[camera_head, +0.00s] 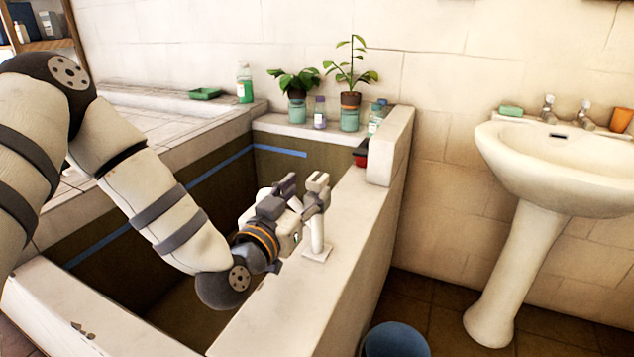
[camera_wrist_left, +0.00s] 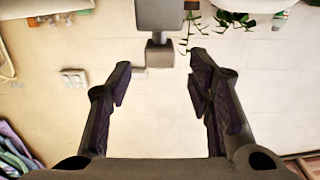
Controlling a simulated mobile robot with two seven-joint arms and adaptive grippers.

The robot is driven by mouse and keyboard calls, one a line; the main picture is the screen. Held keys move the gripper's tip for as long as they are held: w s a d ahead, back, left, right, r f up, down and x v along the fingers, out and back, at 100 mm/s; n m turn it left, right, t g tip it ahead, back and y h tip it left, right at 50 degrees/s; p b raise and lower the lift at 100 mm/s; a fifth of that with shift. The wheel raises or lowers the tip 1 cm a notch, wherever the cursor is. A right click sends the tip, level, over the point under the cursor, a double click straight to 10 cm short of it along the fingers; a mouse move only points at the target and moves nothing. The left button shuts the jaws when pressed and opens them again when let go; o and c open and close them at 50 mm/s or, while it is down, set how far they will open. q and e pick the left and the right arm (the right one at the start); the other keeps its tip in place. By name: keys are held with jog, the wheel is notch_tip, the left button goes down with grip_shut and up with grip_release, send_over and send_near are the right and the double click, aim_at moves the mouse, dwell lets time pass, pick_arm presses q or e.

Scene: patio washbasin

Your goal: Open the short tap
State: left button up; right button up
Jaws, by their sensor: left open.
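A short pale tap (camera_head: 316,235) stands upright on a square base on the tub's right ledge, with a boxy head on top. My left gripper (camera_head: 284,196) is just left of the tap head in the head view, over the inner edge of the ledge. Its fingers are apart and nothing is held. In the left wrist view the open fingers (camera_wrist_left: 158,78) flank an empty gap. A grey blocky part (camera_wrist_left: 170,15), seemingly the tap's top, enters from the upper edge near that gap. I cannot tell whether it touches a finger. My right gripper does not show.
The tub's wide ledge (camera_head: 345,240) runs below the tap. Potted plants (camera_head: 350,99) and bottles stand on the back ledge. A white washbasin (camera_head: 560,150) with two taps stands at right. A blue bucket (camera_head: 395,340) is on the floor.

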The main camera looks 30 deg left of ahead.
aim_at(313, 184)
pick_arm(q)
jog(key=w, duration=0.3)
jog(key=shift+w+a+f, duration=0.1)
jog(key=shift+w+f, duration=0.05)
jog(key=shift+w, duration=0.6)
grip_shut()
